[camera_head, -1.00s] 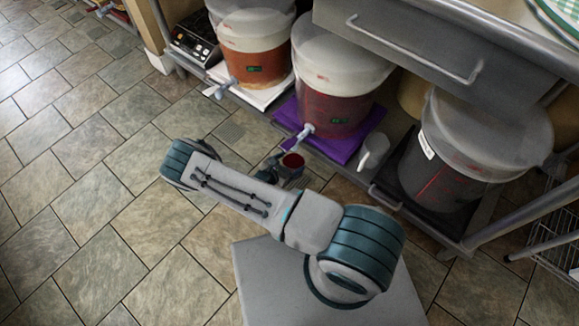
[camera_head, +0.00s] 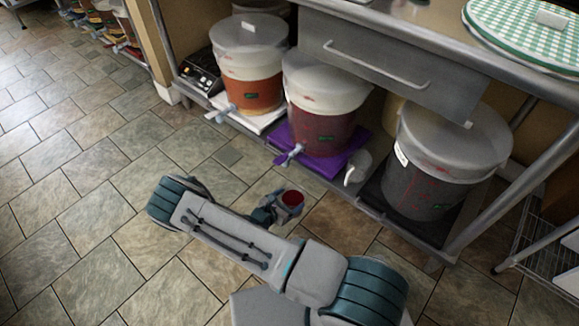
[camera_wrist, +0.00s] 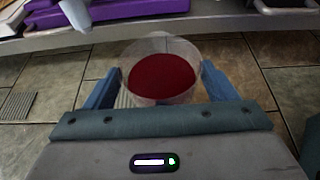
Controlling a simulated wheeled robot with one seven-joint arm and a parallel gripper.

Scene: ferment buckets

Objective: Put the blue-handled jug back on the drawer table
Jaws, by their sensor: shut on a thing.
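My gripper (camera_wrist: 160,95) is shut on a clear round vessel (camera_wrist: 163,50) with dark red liquid in it. Its blue fingers press either side of the vessel, which looks upright. I take it as the jug, though I cannot make out its handle. In the head view the red liquid (camera_head: 293,198) shows at the end of my arm, over the floor in front of the low shelf. The drawer table (camera_head: 385,12) stands behind and above, with a grey drawer (camera_head: 385,66) under its top.
Lidded buckets of orange liquid (camera_head: 252,95), red liquid (camera_head: 322,138) and dark liquid (camera_head: 425,190) stand on the shelf below. A small white object (camera_head: 357,167) is at the shelf edge. A green checkered round item (camera_head: 535,25) lies on the tabletop's right. Tiled floor is clear at left.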

